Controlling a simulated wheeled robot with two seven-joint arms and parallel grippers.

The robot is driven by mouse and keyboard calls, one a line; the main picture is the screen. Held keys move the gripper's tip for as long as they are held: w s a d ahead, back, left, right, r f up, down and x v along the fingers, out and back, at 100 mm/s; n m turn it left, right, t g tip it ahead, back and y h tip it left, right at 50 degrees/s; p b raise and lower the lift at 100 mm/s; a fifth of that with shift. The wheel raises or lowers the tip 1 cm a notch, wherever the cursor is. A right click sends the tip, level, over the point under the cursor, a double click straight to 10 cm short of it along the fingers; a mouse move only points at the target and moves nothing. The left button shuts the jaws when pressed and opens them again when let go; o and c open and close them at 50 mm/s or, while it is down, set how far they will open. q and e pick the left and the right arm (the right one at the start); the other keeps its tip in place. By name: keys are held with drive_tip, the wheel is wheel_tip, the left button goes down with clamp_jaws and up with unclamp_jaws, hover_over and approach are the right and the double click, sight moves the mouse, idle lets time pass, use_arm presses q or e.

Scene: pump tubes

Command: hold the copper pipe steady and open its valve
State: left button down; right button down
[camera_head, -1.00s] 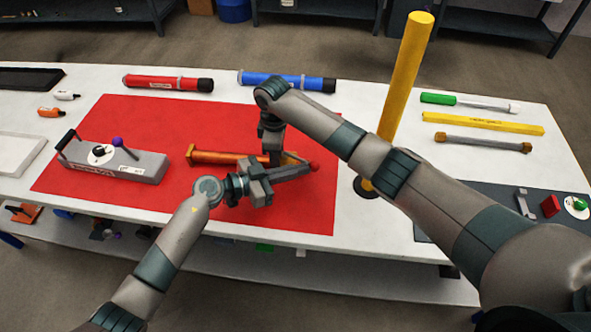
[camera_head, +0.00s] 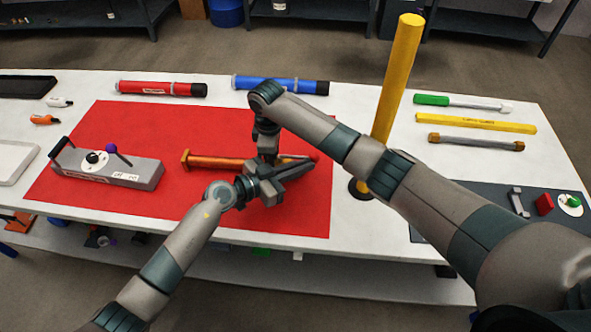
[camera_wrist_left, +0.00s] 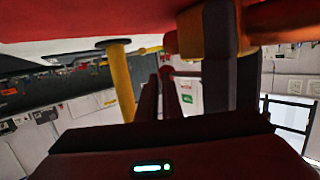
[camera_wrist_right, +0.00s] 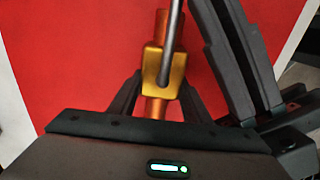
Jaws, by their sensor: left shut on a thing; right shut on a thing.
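The copper pipe (camera_head: 215,161) lies on the red mat (camera_head: 120,125), its flanged end to the left. My right gripper (camera_head: 267,158) comes down from above and is shut on the pipe; in the right wrist view its fingers flank the pipe just below the copper valve block (camera_wrist_right: 164,68). A thin grey lever (camera_wrist_right: 172,30) runs from the block along the pipe. My left gripper (camera_head: 305,163) is shut on the lever near its red knob (camera_head: 315,156). The knob also shows between the left fingertips in the left wrist view (camera_wrist_left: 167,71). Fingers partly hide the valve.
A yellow post (camera_head: 398,80) stands to the right, close to my right arm. A grey switch box (camera_head: 110,170) sits at the left of the mat. Red (camera_head: 160,89) and blue (camera_head: 285,85) tubes lie behind. The mat's front part is clear.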

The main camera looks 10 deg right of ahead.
use_arm(q)
drive_tip(key=shift+s+d, duration=0.2)
drive_tip(key=shift+s, duration=0.1)
use_arm(e)
drive_tip(key=shift+a, duration=0.3)
use_arm(q)
drive_tip(key=s+a+r, duration=0.2)
drive_tip(key=s+a, duration=0.6)
drive_tip(key=a, duration=0.3)
drive_tip(key=shift+r, duration=0.3)
use_arm(e)
drive_tip(key=shift+d, duration=0.2)
use_arm(q)
drive_tip(key=shift+s, duration=0.1)
use_arm(e)
drive_tip(key=c, duration=0.9)
unclamp_jaws()
drive_tip(key=shift+r, duration=0.1)
wheel_tip(320, 180, up, 12)
use_arm(q)
drive_tip(key=shift+s, duration=0.1)
use_arm(e)
drive_tip(key=shift+s+f, duration=0.1)
drive_tip(key=shift+f, duration=0.1)
